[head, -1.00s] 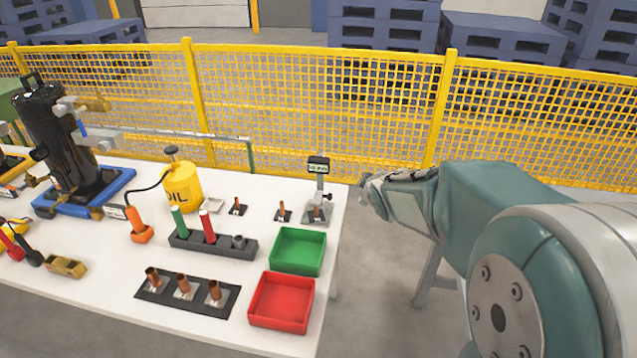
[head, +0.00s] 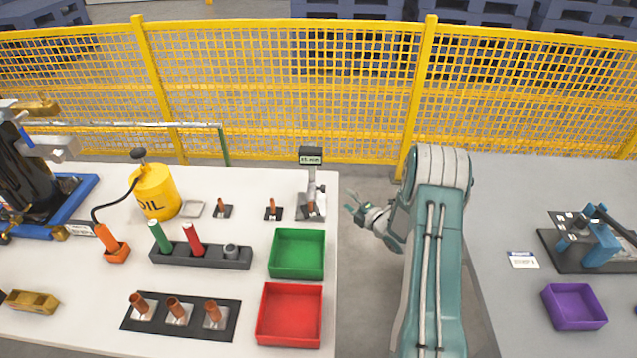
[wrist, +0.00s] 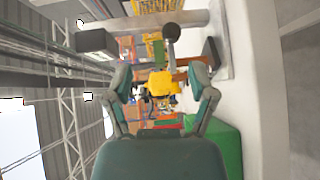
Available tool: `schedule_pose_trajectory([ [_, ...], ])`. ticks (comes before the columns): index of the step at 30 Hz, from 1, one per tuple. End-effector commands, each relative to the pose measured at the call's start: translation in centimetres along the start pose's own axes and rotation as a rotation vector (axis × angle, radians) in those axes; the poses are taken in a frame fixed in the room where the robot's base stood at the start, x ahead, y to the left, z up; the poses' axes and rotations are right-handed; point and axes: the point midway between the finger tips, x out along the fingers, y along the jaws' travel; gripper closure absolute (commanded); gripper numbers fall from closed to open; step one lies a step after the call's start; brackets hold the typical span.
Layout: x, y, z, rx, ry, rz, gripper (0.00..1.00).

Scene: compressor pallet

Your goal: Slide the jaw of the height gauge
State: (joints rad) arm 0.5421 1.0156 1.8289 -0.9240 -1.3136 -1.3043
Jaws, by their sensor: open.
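The height gauge (head: 312,189) stands upright at the right end of the white table, with a dark display on top and a column with a jaw. A copper piece (head: 310,206) stands at its base. My gripper (head: 353,206) is just right of the gauge, off the table edge, apart from it. In the wrist view, my open gripper (wrist: 163,82) has nothing between its fingers; the gauge's display (wrist: 97,41) and round dark knob (wrist: 172,32) show beyond, lying sideways. The exact jaw contact faces are too small to tell.
A green bin (head: 298,253) and red bin (head: 290,315) line the table's right edge. A yellow oil can (head: 156,193) and a dark holder (head: 202,255) stand left. A yellow mesh fence (head: 290,90) runs behind. A second table (head: 500,215) is at right.

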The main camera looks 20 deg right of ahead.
Motion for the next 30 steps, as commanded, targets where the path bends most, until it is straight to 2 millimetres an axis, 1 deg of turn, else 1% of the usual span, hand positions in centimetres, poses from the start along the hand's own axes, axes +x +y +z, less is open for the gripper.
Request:
schedule_pose_trajectory([
  [1,-0.5,-1.3,-0.1,-0.007,0.016,0.021,0.28],
  [3,-0.9,-2.1,-0.2,-0.021,0.033,0.05,0.28],
  [6,-1.2,-2.6,-0.4,-0.032,0.047,0.071,0.28],
  [9,-0.7,-2.6,-0.5,-0.035,0.05,0.075,0.28],
  [13,1.2,-2.5,-0.7,-0.035,0.052,0.075,0.28],
  [21,6.3,-2.2,-0.9,-0.035,0.052,0.073,0.28],
  [24,7.8,-2.0,-1.0,-0.033,0.05,0.073,0.28],
  [27,8.8,-1.9,-1.0,-0.034,0.049,0.073,0.28],
  [30,9.4,-1.9,-1.0,-0.032,0.048,0.072,0.28],
])
